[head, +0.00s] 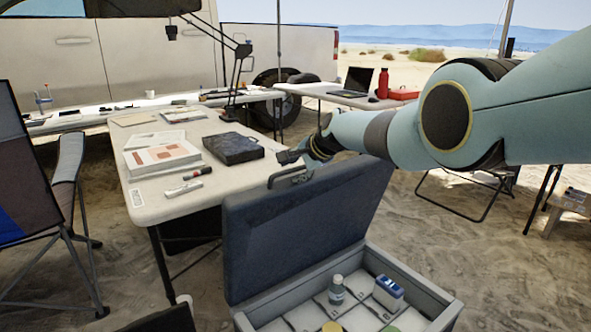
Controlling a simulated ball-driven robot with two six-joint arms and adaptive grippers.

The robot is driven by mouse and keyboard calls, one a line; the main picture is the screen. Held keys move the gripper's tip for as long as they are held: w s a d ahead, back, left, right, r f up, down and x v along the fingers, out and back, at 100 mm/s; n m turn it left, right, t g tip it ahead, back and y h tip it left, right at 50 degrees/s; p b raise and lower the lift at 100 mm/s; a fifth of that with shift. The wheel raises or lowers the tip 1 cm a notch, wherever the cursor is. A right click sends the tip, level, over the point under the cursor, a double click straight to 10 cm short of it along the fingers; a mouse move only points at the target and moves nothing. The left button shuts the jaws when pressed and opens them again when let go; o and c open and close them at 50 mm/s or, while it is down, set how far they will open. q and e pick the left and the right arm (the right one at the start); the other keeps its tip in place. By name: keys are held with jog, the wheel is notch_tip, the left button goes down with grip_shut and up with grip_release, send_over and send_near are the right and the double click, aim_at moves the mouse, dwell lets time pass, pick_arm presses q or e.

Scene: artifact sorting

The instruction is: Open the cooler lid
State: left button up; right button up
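The cooler (447,305) stands on the sand at the bottom centre, in grey. Its dark blue-grey lid (300,230) is raised and stands steeply tilted, so the inside shows. A small handle (287,175) sits at the lid's top left edge. My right gripper (288,157) is just above this handle, at the end of my arm coming in from the right. It is small and dark here; I cannot tell whether its fingers are open or touch the handle. My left gripper is not in view.
Inside the cooler are a bottle (336,290), a blue-and-white box (388,291) and pale packs. A table (150,205) with papers and a black case (233,148) stands behind left. A folding chair (68,180) is at the left.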

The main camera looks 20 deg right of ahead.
jog(key=shift+v, duration=1.05)
jog(key=v, duration=0.9)
jog(key=shift+s+r, duration=0.15)
jog(key=shift+s, duration=0.2)
jog(key=shift+d, duration=0.1)
